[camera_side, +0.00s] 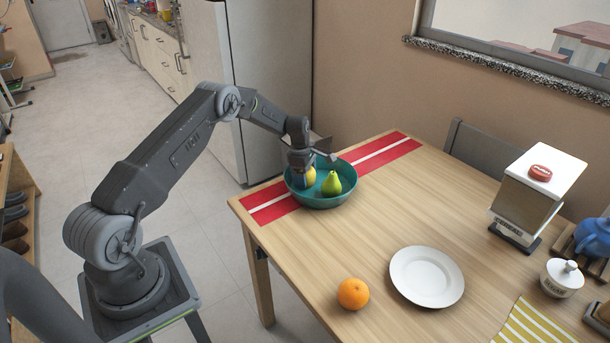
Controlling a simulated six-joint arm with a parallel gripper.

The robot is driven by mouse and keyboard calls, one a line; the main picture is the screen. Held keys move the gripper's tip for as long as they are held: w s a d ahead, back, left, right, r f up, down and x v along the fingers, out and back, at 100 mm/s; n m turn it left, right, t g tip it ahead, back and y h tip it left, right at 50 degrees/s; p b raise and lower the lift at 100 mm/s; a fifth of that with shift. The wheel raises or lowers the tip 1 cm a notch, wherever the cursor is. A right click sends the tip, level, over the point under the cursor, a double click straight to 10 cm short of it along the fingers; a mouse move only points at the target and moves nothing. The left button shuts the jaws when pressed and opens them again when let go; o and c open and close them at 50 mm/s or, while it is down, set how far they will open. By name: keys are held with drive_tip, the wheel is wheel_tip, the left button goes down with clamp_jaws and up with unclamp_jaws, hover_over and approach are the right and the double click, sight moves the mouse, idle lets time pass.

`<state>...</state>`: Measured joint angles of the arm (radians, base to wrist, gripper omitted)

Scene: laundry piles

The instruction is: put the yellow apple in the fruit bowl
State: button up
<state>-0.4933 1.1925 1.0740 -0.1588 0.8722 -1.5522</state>
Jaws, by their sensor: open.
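The yellow apple (310,177) is inside the teal fruit bowl (322,201), toward its left side, partly hidden by my gripper. A green pear (331,184) lies in the bowl to the right of the apple. My gripper (303,168) is over the bowl, pointing down, with its fingers at the apple. It is open. Whether a finger touches the apple cannot be told from here.
The bowl stands on a red and white runner (268,203) on the wooden table (320,258). An orange (353,294) and a white plate (427,276) lie nearer the front. A napkin dispenser (535,195), blue teapot (594,238) and sugar pot (561,279) stand at right.

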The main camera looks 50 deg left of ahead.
drive_tip(key=r, duration=0.8)
drive_tip(key=a+r, duration=0.1)
drive_tip(key=r, duration=0.2)
drive_tip(key=shift+s+a+r, duration=0.1)
drive_tip(key=shift+s+r, duration=0.3)
drive_tip(key=s+d+r+m+t, duration=0.1)
drive_tip(key=s+d+r+m, duration=0.3)
drive_tip(key=d+r, duration=0.25)
drive_tip(key=s+d+r+m+y, duration=0.1)
drive_tip(key=s+d+r+m, duration=0.35)
drive_tip(key=r, duration=0.25)
drive_tip(key=s+d+r+m+t, duration=0.1)
drive_tip(key=s+d+r+m, duration=0.25)
drive_tip(key=d+r, duration=0.3)
drive_tip(key=s+d+m+t, duration=0.1)
drive_tip(key=s+d+m, duration=0.2)
drive_tip(key=s, duration=0.4)
drive_tip(key=s+d+m+t, duration=0.1)
drive_tip(key=s+d+m, duration=0.2)
drive_tip(key=s+m, duration=0.2)
drive_tip(key=s+d+r+m, duration=0.1)
drive_tip(key=s+d+m, duration=0.3)
drive_tip(key=s, duration=0.5)
drive_tip(key=shift+m+t, duration=0.3)
drive_tip(key=shift+t, duration=0.1)
